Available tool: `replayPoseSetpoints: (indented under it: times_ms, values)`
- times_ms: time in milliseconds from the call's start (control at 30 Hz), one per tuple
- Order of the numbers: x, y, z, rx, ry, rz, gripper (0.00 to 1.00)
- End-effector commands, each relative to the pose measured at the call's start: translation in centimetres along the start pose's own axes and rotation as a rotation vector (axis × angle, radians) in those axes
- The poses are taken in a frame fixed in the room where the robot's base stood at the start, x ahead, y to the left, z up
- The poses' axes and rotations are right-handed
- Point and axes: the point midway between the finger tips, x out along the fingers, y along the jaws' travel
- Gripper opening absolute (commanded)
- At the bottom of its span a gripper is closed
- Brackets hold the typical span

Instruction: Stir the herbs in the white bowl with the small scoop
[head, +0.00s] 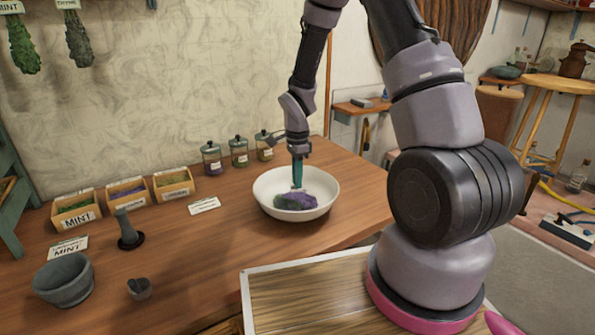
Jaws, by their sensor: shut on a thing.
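The white bowl (267,208) stands on the wooden table, with dark green and purple herbs (298,200) inside it. My gripper (297,156) is above the bowl, pointing down. It is shut on the teal handle of the small scoop (297,173), which hangs upright. The scoop's lower end reaches into the bowl at the herbs. I cannot tell how deep it sits in them, as its tip is small and partly hidden.
Three lidded jars (239,152) stand behind the bowl. Labelled herb boxes (125,191), a pestle (127,230) and a grey mortar (65,280) are to the left. A white card (204,206) lies beside the bowl.

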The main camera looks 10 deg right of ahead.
Motion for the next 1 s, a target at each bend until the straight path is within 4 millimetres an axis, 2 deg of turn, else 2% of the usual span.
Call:
replayPoseSetpoints:
  times_ms: [500, 700, 1000]
  values:
    - [4.4, 0.0, 0.0, -0.001, 0.0, 0.0, 0.0]
    - [5.2, 0.0, 0.0, -0.001, 0.0, 0.0, 0.0]
    - [5.3, 0.0, 0.0, -0.001, 0.0, -0.001, 0.0]
